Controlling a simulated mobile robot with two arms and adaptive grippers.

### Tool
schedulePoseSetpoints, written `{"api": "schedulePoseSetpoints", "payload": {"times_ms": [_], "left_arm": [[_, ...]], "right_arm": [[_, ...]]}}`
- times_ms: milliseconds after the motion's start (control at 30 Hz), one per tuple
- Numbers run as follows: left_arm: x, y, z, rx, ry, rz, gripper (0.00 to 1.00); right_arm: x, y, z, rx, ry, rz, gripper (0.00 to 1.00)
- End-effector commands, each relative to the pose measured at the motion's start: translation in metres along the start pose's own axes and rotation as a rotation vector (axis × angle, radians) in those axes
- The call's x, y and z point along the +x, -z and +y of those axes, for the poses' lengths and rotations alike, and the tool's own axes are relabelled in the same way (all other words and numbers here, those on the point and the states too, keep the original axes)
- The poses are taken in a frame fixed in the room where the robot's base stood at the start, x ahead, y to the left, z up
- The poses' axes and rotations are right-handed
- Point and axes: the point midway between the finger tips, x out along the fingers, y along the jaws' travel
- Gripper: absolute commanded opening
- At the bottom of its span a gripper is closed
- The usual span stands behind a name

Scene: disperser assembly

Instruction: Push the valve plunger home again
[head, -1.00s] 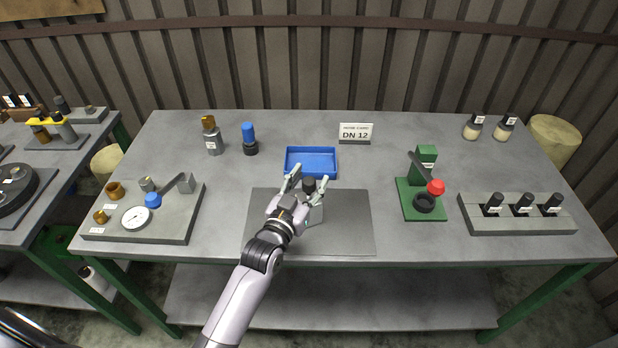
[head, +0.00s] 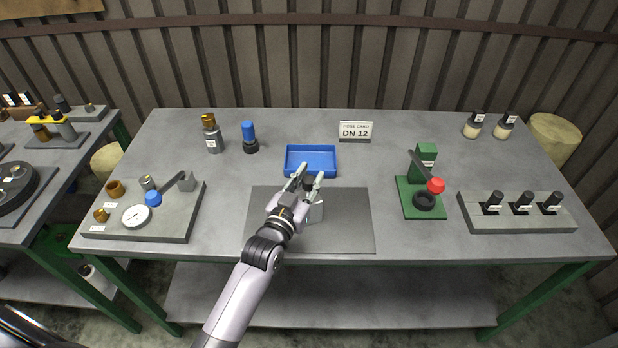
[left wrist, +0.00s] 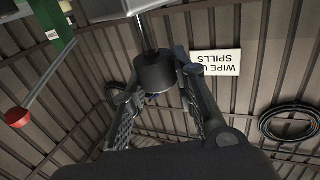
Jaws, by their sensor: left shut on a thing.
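My left gripper (head: 307,175) is over the grey mat in the middle of the bench. Its fingers are shut on a dark round knob (head: 308,183), which I take for the valve plunger's head. In the left wrist view the dark knob (left wrist: 154,72) sits between the fingers, with a shiny metal rod running from it to a pale body (left wrist: 125,8). A small pale grey block (head: 316,213) shows beside the gripper over the mat. The gripper hides much of the valve, so I cannot tell the plunger's depth. My right gripper is not in view.
A blue tray (head: 311,149) lies just behind the gripper. A gauge plate (head: 150,222) stands left, a green press (head: 421,198) right, and a grey rack with black-topped pieces (head: 517,224) far right. The mat's right half (head: 347,225) is clear.

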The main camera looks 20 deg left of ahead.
Motion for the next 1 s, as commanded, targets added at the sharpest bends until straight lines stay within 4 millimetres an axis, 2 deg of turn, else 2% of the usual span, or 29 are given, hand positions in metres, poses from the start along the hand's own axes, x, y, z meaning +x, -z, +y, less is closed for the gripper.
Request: {"api": "schedulePoseSetpoints", "payload": {"times_ms": [433,600,867,900,1000], "left_arm": [[0.000,-0.001,0.000,-0.002,0.000,0.000,0.00],[0.000,-0.019,0.000,-0.001,-0.001,-0.003,0.00],[0.000,-0.020,0.001,-0.003,-0.001,-0.006,0.00],[0.000,-0.020,0.001,-0.003,-0.001,-0.006,0.28],[0.000,-0.020,0.001,-0.003,-0.001,-0.005,0.34]], "right_arm": [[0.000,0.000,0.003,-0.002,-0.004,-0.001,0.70],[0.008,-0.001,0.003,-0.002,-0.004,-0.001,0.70],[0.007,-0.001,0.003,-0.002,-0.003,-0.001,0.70],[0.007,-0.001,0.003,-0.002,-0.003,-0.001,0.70],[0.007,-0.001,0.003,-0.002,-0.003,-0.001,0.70]]}}
